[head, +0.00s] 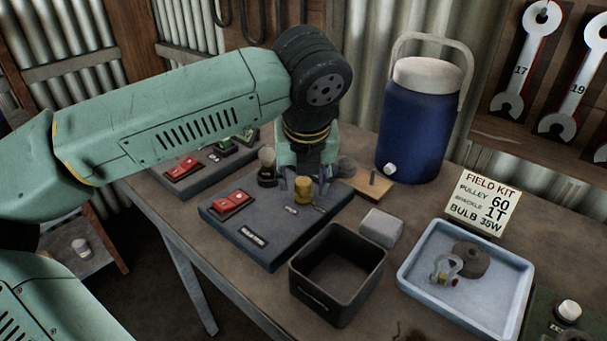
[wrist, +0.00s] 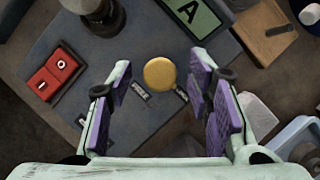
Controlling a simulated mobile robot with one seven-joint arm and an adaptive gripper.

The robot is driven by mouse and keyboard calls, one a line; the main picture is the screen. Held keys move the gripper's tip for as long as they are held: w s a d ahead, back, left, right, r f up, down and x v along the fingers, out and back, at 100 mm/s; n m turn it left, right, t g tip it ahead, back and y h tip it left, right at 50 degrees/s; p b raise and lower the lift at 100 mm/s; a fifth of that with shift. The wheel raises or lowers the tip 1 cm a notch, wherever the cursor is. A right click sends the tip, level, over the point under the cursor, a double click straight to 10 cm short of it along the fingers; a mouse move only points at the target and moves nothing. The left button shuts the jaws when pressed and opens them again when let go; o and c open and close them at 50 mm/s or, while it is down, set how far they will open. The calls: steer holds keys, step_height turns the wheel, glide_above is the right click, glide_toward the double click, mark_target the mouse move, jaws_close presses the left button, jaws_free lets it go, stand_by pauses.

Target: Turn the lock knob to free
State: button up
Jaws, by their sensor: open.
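The lock knob is a yellow, round-topped knob (head: 303,188) on a dark grey panel (head: 262,247). It also shows in the wrist view (wrist: 160,73), between and just beyond the fingertips. My gripper (head: 305,185) points down over the panel at the knob. In the wrist view its two purple-padded fingers (wrist: 162,78) stand apart, with a gap on each side of the knob. The gripper is open and holds nothing.
A red rocker switch (head: 232,204) sits left of the knob on the panel. A dark open box (head: 318,303) stands in front, right of the panel. A grey block (head: 380,228), a blue tray (head: 417,283) and a blue cooler (head: 418,130) are further right.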

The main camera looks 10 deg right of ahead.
steer(key=shift+c, duration=0.3)
jaws_close()
stand_by(0.3)
